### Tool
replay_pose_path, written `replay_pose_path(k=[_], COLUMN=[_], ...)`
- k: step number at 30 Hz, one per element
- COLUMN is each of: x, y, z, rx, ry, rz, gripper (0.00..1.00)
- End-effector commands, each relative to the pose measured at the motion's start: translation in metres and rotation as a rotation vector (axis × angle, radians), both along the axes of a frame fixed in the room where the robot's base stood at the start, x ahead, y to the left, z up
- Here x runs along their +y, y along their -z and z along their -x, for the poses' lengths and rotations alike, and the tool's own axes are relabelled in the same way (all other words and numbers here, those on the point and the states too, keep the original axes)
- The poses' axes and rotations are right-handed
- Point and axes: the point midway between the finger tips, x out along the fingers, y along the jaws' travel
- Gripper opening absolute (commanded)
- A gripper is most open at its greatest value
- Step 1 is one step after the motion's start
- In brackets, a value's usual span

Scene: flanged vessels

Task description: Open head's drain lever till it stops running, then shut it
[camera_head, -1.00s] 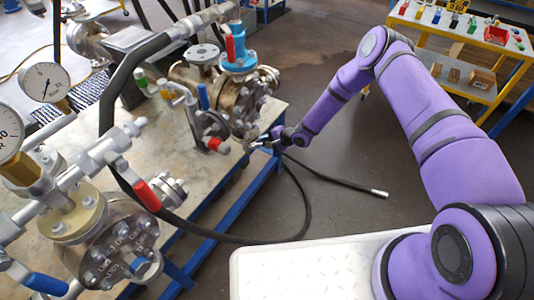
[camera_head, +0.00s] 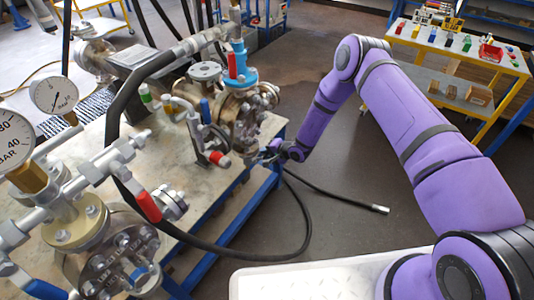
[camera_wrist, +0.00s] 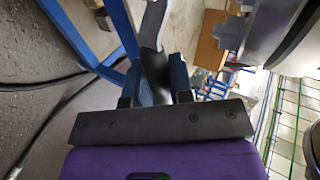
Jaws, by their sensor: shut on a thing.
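My gripper (camera_head: 268,153) is at the lower right of the far flanged vessel (camera_head: 245,108), by the blue edge of the bench. In the wrist view my gripper (camera_wrist: 162,82) is shut on a lever (camera_wrist: 152,28), metal-grey above with a dark part between the fingers. I take this for the drain lever. Its valve body and outlet are hidden or too small to make out, so I cannot tell how far it is turned. No running liquid is clearly visible.
The near vessel (camera_head: 110,255) has a red lever (camera_head: 148,207) and gauges. A black hose (camera_head: 305,215) runs from the bench onto the floor and ends in a metal tip (camera_head: 380,209). A yellow trolley (camera_head: 470,60) stands at the back right. The floor between is mostly clear.

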Motion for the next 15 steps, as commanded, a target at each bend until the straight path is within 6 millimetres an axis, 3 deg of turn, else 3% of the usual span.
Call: replay_pose_path(k=[1, 2, 5, 15], x=[-0.0003, -0.0003, -0.0002, -0.0019], y=[-0.0007, -0.0007, -0.0006, -0.0021], z=[-0.0005, -0.0005, -0.0005, 0.0014], rx=[-0.002, -0.002, -0.002, -0.001], ry=[0.0, 0.0, -0.001, -0.001], rz=[0.001, 0.001, 0.0, -0.001], gripper=[0.0, 0.24, 0.46, 0.46])
